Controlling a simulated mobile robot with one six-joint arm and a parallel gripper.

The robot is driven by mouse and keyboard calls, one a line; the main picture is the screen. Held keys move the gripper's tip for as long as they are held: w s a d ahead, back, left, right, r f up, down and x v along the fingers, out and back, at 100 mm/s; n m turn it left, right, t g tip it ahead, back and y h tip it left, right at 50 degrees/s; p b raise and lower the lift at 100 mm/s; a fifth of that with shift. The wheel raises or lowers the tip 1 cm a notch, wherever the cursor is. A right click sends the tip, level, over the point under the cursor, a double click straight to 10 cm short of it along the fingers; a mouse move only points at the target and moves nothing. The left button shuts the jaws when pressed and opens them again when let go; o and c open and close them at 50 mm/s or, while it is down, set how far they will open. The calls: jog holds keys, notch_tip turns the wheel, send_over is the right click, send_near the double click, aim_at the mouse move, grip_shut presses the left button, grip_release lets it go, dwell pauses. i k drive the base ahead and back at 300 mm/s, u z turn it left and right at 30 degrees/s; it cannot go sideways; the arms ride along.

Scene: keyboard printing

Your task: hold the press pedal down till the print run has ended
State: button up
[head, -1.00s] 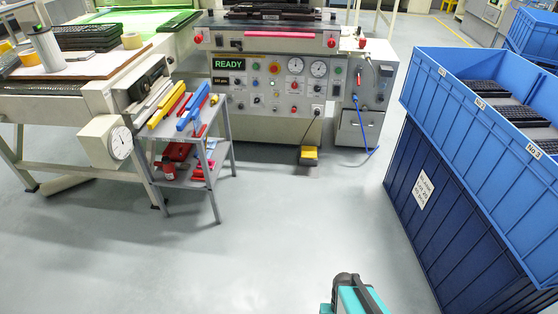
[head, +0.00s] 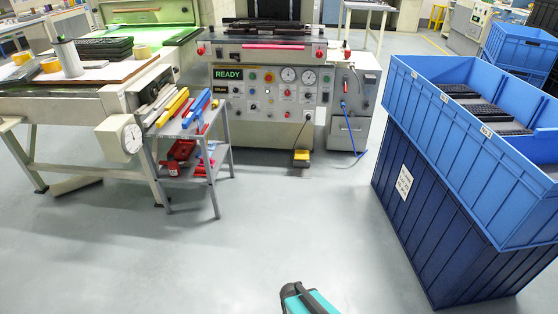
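The yellow press pedal (head: 302,155) lies on the floor in front of the press (head: 267,105), with a black cable running up to the panel. Nothing touches the pedal. The press panel has a lit green display reading READY (head: 228,73), round gauges, buttons and a red knob. A teal and black part of my own body shows at the bottom edge, well short of the pedal. I cannot make out gripper fingers in this view.
A grey tool cart (head: 222,160) with coloured tools stands left of the pedal. Stacked blue crates (head: 408,150) holding keyboards stand on the right. A blue hose (head: 353,138) hangs right of the pedal. The grey floor (head: 290,230) between is clear.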

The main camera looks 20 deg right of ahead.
aim_at(299, 155)
jog(key=u, duration=0.1)
jog(key=i, duration=0.9)
jog(key=z, duration=0.4)
jog(key=i, duration=0.9)
jog(key=z, duration=0.35)
jog(key=k, duration=0.9)
jog(key=z, duration=0.1)
